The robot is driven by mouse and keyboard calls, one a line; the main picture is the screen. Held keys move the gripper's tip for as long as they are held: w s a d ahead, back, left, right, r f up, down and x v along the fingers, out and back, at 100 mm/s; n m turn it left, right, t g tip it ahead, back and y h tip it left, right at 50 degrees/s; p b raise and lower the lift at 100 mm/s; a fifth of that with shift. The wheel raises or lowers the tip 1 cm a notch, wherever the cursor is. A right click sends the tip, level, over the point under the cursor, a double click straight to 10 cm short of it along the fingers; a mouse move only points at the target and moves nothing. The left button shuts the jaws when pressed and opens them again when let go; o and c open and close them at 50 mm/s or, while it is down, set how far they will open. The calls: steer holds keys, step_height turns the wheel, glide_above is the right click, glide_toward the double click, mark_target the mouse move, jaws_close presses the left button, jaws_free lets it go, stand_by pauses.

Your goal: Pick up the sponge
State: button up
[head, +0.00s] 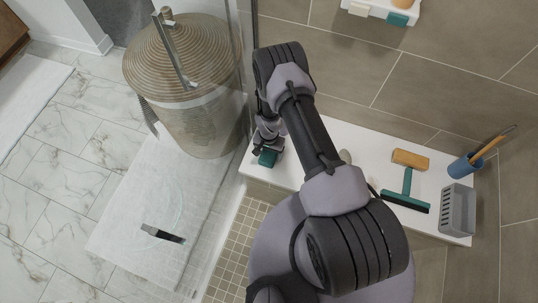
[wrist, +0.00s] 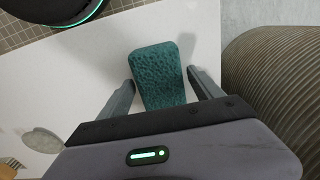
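The teal sponge (wrist: 158,75) lies on the white ledge and shows in the wrist view between my gripper's two fingers. It also shows in the head view (head: 267,157), at the left end of the ledge beneath my gripper. My gripper (wrist: 160,78) is open, with one finger on each side of the sponge. A gap shows between the sponge and the right finger. The left finger is close to the sponge's lower left edge, and I cannot tell if it touches. My arm hides part of the ledge in the head view.
The white ledge (head: 343,140) also holds a wooden brush (head: 410,159), a teal squeegee (head: 406,193), a blue cup (head: 461,168) and a grey basket (head: 458,210) at right. A woven hamper (head: 190,60) stands left of the ledge, close to my gripper. A shelf hangs above.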

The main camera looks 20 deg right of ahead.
mark_target(269, 153)
steer(key=c, duration=1.2)
steer(key=shift+r, duration=0.35)
step_height(269, 153, up, 3)
steer(key=shift+s+r+p, duration=0.15)
steer(key=shift+r+p, duration=0.05)
steer(key=shift+p, duration=1.05)
steer(key=s+p, duration=0.1)
steer(key=s, duration=0.4)
steer(key=s+p, duration=0.2)
steer(key=s, duration=0.3)
steer(key=s+r+p, duration=0.1)
steer(key=s, duration=0.4)
steer(key=shift+s+p, duration=0.3)
steer(key=shift+s, duration=0.05)
